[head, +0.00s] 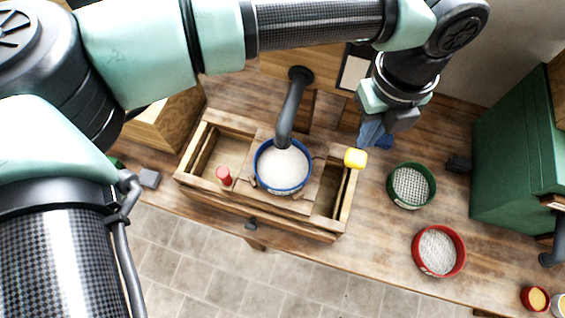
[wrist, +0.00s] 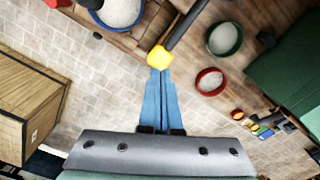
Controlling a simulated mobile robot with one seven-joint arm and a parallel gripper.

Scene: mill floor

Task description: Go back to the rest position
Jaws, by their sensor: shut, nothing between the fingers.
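My gripper (head: 372,135) is shut and empty, with its blue fingers together, above the bench at the right end of the wooden trough. In the wrist view the closed fingertips (wrist: 160,72) point at a yellow block-like knob (wrist: 159,57). The yellow knob also shows in the head view (head: 355,158), just below the fingertips. Whether the fingertips touch it I cannot tell. My arm crosses the top of the head view.
A wooden trough (head: 207,192) holds a blue-rimmed bowl (head: 256,168) of white powder under a dark spout (head: 291,108). A red knob (head: 224,175) stands at its left. A green-rimmed sieve (head: 391,188), a red-rimmed one (head: 416,255) and a green cabinet (head: 510,165) are right.

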